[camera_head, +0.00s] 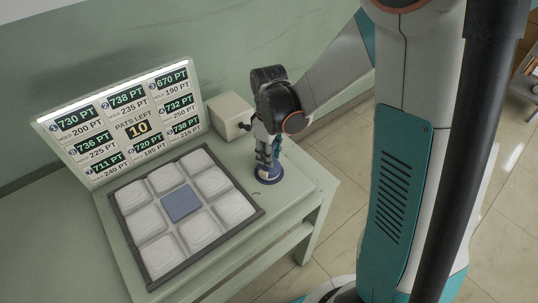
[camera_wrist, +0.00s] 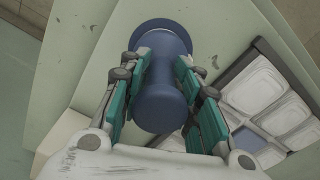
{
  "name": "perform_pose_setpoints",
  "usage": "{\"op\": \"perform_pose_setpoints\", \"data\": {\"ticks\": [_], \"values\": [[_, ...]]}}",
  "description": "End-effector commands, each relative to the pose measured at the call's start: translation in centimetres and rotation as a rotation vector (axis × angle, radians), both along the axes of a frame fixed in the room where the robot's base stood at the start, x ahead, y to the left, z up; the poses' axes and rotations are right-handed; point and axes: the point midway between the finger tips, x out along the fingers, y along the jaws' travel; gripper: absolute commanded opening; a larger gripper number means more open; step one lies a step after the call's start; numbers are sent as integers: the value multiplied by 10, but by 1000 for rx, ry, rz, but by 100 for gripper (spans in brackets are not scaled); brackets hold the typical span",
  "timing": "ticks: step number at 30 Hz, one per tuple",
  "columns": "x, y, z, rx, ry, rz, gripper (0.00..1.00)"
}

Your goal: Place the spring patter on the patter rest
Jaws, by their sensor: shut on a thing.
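The spring patter (camera_wrist: 160,85) is a dark blue spool shape with a wide round end on either side of a narrower middle. My gripper (camera_wrist: 160,78) is shut on it, with a teal-sided finger on each side. In the head view, my gripper (camera_head: 266,160) points down over the right part of the table, and the patter's blue round foot (camera_head: 269,175) shows below it. Whether the foot touches the tabletop I cannot tell. A flat blue square (camera_head: 181,203) in the middle of the tray looks like the patter rest; it is empty.
The dark-framed tray (camera_head: 207,248) holds several white puffy pads around the blue square, left of my gripper. A lit score board (camera_head: 125,122) showing "PATS LEFT 10" stands behind it. A beige box (camera_head: 228,114) stands at the back. The green table (camera_head: 300,180) ends right of my gripper.

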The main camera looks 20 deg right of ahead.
Motion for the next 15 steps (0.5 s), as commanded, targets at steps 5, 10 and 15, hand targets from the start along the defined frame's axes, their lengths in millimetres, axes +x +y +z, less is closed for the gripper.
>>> {"op": "perform_pose_setpoints", "data": {"ticks": [5,10,15], "values": [[0,0,1,0,0,0,5],[0,0,-2,0,0,0,36],[0,0,-1,0,0,0,51]]}}
